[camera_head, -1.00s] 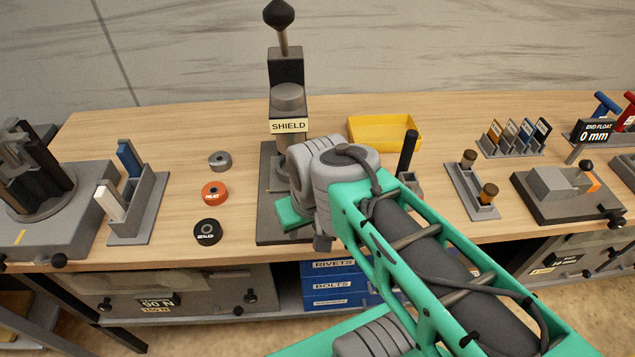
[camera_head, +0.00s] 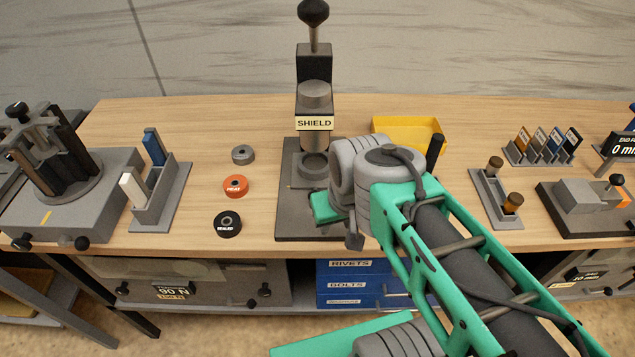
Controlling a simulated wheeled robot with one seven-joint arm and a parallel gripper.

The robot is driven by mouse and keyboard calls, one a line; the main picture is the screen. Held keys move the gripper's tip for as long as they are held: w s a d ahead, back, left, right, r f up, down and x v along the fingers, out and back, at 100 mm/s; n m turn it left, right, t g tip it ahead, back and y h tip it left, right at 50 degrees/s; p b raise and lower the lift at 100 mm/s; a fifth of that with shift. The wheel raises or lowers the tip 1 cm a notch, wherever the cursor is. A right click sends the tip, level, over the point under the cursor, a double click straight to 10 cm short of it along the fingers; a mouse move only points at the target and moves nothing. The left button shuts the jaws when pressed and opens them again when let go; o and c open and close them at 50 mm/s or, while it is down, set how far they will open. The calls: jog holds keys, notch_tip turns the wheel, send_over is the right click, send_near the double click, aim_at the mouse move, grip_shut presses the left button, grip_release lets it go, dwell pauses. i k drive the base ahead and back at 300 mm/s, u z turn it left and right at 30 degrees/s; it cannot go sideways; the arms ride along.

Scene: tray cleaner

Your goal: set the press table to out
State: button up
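The press stands mid-bench, with a black knob on top, a dark column and a SHIELD label (camera_head: 314,123). Its dark base plate (camera_head: 290,232) carries a round ring-like seat (camera_head: 313,162) under the ram, which I take to be the press table. The base's right side is hidden behind my green and grey wrist. My gripper (camera_head: 327,208) shows only in part, as a green piece over the base's right front. Its fingertips are hidden, so I cannot tell whether it is open or touches the press.
Grey, orange HEAT and black SEALED rings (camera_head: 236,187) lie left of the press. A two-slot holder (camera_head: 162,190) and a clamp fixture (camera_head: 55,180) stand farther left. A yellow bin (camera_head: 408,132), a black upright handle (camera_head: 435,152) and a two-peg rack (camera_head: 497,195) are on the right.

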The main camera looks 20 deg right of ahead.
aim_at(303, 177)
jog(key=z, duration=1.9)
jog(key=k, duration=1.45)
jog(key=u, duration=1.9)
jog(key=i, duration=0.5)
jog(key=u, duration=0.05)
